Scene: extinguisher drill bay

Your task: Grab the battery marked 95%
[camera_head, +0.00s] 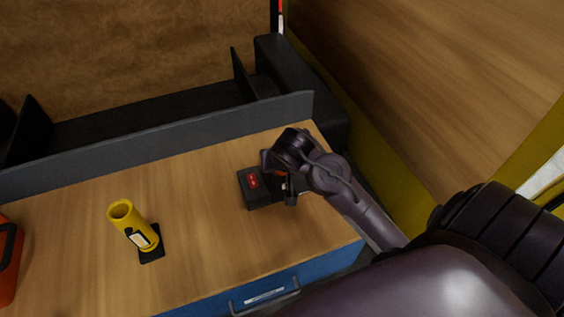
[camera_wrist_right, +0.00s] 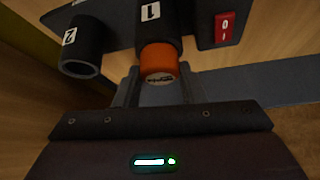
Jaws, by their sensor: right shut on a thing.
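A black charger block (camera_head: 262,200) with a red switch sits on the wooden table. In the right wrist view the block (camera_wrist_right: 110,14) has black round sockets marked 1 and 2. Socket 2 (camera_wrist_right: 82,50) looks empty. An orange battery (camera_wrist_right: 158,57) is lined up with socket 1 (camera_wrist_right: 152,20), its upper part hidden there. Its end carries a small label that I cannot read. My right gripper (camera_head: 284,186) is at the block's right side, and in the wrist view its fingers (camera_wrist_right: 158,88) are shut on the battery's near end. My left gripper is not in view.
A red object (camera_head: 8,262) is at the left edge. A grey ledge (camera_head: 160,135) runs along the back. Table between is clear. A blue drawer (camera_head: 310,272) is below.

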